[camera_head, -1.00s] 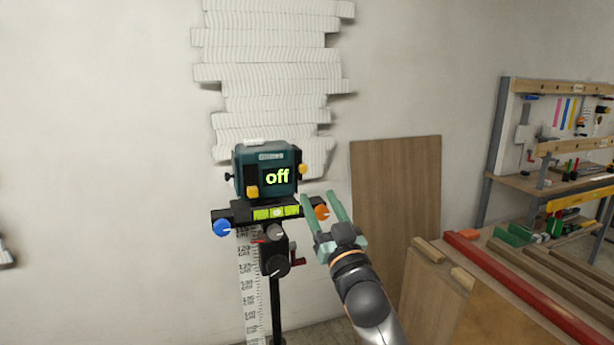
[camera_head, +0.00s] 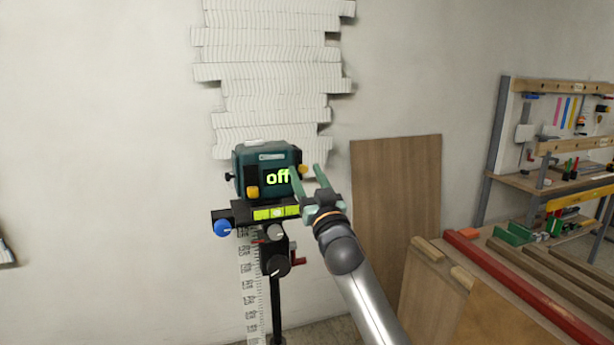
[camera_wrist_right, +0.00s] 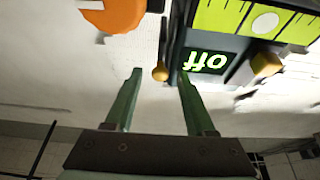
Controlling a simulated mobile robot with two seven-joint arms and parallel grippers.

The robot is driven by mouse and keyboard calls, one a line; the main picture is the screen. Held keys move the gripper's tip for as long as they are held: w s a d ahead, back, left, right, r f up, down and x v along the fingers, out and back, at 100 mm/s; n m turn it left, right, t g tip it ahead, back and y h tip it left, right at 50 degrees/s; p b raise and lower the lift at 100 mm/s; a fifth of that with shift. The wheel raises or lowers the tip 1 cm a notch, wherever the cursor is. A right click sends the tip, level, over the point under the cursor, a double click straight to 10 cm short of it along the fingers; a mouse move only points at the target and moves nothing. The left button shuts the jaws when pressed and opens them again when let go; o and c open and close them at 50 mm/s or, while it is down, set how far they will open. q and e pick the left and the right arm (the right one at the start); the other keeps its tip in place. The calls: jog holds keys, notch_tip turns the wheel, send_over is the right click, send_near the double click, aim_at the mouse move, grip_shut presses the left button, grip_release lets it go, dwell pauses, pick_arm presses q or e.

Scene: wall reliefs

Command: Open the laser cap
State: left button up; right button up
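The teal laser box (camera_head: 262,158) stands on a black mount on a stand, its display reading "off". A yellow knob (camera_head: 304,171) sticks out on its right side, and another yellow piece (camera_head: 252,192) is at its lower front left. I cannot tell which part is the cap. My right gripper (camera_head: 306,172) is open at the box's right side. In the right wrist view, which shows the scene upside down, the side knob (camera_wrist_right: 160,74) appears between the open fingertips (camera_wrist_right: 159,75); contact is not visible. My left gripper is not in view.
The mount carries a green level (camera_head: 276,212) and a blue knob (camera_head: 222,228); an orange knob (camera_wrist_right: 113,14) shows in the wrist view. White relief slats (camera_head: 272,75) are on the wall behind. A wooden board (camera_head: 395,200) and a workbench (camera_head: 500,265) stand to the right.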

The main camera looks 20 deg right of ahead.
grip_shut()
dwell(1.3)
